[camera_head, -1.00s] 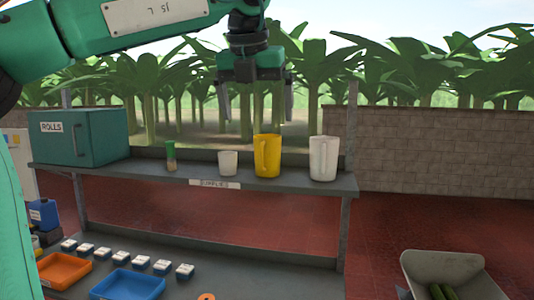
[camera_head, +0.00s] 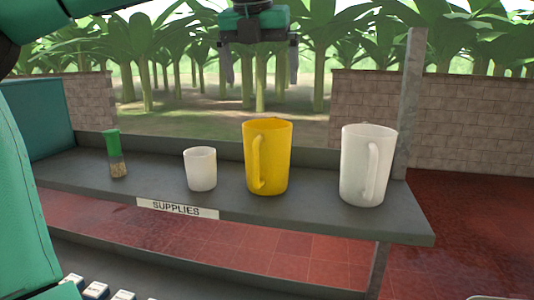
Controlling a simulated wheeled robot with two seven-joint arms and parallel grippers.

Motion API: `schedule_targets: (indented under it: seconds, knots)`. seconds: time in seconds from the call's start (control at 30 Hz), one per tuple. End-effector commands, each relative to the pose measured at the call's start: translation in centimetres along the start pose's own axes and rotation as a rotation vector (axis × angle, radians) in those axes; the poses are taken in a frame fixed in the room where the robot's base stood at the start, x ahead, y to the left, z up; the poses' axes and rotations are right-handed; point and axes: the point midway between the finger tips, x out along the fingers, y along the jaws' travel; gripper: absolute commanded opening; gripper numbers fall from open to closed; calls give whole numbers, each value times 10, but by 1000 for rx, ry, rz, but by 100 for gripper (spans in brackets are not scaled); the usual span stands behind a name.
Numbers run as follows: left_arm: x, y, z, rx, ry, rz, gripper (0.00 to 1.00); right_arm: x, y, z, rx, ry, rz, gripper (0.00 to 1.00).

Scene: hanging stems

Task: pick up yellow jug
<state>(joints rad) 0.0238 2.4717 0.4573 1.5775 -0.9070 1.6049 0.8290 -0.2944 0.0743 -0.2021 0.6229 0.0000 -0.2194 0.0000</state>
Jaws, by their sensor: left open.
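The yellow jug (camera_head: 274,160) stands upright on the grey shelf (camera_head: 315,219), its handle facing me. A white cup is to its left and a white jug to its right. My left gripper (camera_head: 261,78) is open and empty, fingers pointing down, with its fingertips above the yellow jug in the picture and apart from it. My right gripper is not in view.
The white jug (camera_head: 367,165) stands near the shelf's right end and the white cup (camera_head: 200,169) left of the yellow jug. A teal box (camera_head: 37,118) is at the left edge. A metal post (camera_head: 411,105) rises at the right.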

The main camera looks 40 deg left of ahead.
Motion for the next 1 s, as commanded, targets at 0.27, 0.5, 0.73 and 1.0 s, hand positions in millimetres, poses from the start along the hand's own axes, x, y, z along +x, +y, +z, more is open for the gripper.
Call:
schedule_targets:
  seconds: [0.27, 0.5, 0.73, 1.0]
  knots:
    - [41, 0, 1, 3, 4, 0, 100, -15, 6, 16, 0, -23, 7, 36]
    - [79, 0, 0, 1, 3, 0, 100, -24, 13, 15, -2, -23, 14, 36]
    - [91, 1, 1, 1, 3, 0, 100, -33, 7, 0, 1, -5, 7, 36]
    - [123, 2, 2, 1, 5, 0, 100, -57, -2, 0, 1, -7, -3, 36]
